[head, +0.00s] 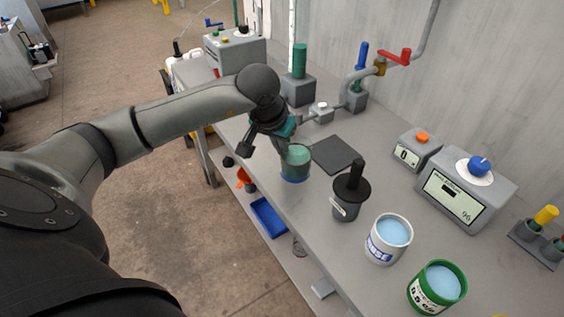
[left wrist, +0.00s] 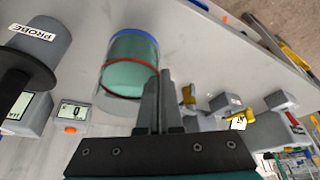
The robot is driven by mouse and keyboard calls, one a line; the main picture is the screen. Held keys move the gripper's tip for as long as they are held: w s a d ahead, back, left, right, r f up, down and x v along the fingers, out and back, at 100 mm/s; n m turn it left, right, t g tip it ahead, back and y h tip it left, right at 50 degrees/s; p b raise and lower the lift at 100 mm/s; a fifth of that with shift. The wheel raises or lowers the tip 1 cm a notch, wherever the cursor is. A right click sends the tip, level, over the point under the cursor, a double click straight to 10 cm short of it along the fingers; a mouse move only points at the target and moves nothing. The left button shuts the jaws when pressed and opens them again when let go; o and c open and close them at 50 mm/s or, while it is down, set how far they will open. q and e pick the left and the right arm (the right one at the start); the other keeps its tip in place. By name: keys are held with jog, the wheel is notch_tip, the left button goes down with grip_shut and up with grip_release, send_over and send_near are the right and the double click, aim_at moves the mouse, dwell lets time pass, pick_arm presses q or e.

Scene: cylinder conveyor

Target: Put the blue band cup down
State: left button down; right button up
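The blue band cup (head: 296,164) is a clear cup with green contents and a blue band at its base. It stands upright at the near edge of the grey bench, left of a dark square pad (head: 337,154). My left gripper (head: 283,140) is at its rim from above. In the left wrist view, the fingers (left wrist: 158,100) are nearly together, overlapping the side wall of the cup (left wrist: 130,63), and appear to pinch it. Whether the base touches the bench is not clear. My right gripper is out of view.
A grey lidded probe pot (head: 346,206), a white cup (head: 388,239) and a green cup (head: 436,288) stand to the right along the bench. A stirrer unit (head: 466,196) and a small scale (head: 417,150) sit behind. Pipework with a red handle (head: 394,57) is at the back.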

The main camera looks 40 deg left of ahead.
aim_at(282, 161)
pick_arm(q)
jog(key=shift+f, duration=2.15)
jog(key=shift+b, duration=0.35)
jog(key=shift+f, duration=0.2)
jog(key=c, duration=1.1)
grip_release()
jog(key=shift+r, duration=0.15)
jog(key=shift+r, duration=0.25)
jog(key=p+v, duration=0.1)
jog(key=v, duration=1)
jog(key=shift+s+r+p, duration=0.15)
jog(key=shift+r+p, duration=0.2)
